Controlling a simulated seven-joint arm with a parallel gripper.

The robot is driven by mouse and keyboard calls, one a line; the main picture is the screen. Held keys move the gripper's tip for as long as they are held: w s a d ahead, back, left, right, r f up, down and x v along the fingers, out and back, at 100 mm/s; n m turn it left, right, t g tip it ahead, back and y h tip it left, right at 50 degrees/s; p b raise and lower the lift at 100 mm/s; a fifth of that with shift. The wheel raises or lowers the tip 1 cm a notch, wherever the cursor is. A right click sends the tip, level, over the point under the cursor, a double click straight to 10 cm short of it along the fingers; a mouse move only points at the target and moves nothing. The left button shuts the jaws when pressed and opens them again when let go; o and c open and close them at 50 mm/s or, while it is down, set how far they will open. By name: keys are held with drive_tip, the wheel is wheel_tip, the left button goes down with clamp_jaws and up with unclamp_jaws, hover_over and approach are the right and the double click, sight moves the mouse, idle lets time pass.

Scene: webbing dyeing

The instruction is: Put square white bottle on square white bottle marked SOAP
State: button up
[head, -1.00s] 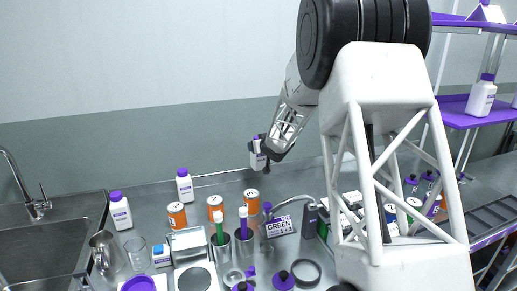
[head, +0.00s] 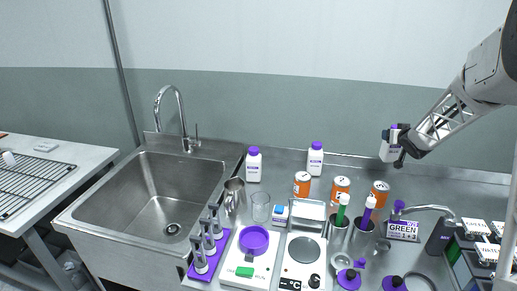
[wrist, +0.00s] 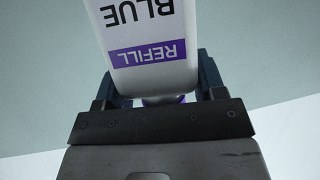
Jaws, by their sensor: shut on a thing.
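My gripper (head: 399,140) is shut on a square white bottle (head: 386,151), held in the air above the back right of the counter. In the wrist view the held bottle (wrist: 148,45) shows a label reading BLUE and REFILL, with its purple cap end between the fingers (wrist: 157,88). Two white bottles with purple caps stand upright at the back of the counter. One is the left bottle (head: 254,168) near the sink, the other the right bottle (head: 315,161) near the wall. Their labels are too small to read, so I cannot tell which is marked SOAP.
Several orange cans, one here (head: 302,184), stand in front of the right bottle. A metal pitcher (head: 234,196) and a glass beaker (head: 260,208) stand before the left bottle. The sink (head: 150,190) lies left. A GREEN sign (head: 403,231) stands below my gripper.

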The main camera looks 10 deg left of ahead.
drive_tip(key=s+a+r+n+g+y, duration=0.2)
drive_tip(key=s+a, duration=0.6)
drive_tip(key=a, duration=0.7)
drive_tip(key=s+a+r+n+g+y, duration=0.3)
drive_tip(key=s+a, duration=0.5)
drive_tip(key=a, duration=0.7)
drive_tip(key=s+a+r+n+g+y, duration=0.3)
drive_tip(key=s+a, duration=0.5)
drive_tip(key=a, duration=0.7)
drive_tip(key=r+n+y, duration=0.1)
drive_tip(key=n+y, duration=0.1)
drive_tip(key=n, duration=0.1)
drive_tip(key=shift+a+n, duration=0.3)
drive_tip(key=shift+a, duration=0.05)
drive_tip(key=w+a, duration=0.3)
drive_tip(key=w, duration=0.4)
drive_tip(key=w+a+f, duration=0.1)
drive_tip(key=w+a, duration=0.3)
drive_tip(key=w, duration=0.3)
drive_tip(key=shift+w+f, duration=0.15)
drive_tip(key=shift+f, duration=0.05)
drive_tip(key=shift+f, duration=1.75)
drive_tip(key=shift+f, duration=0.2)
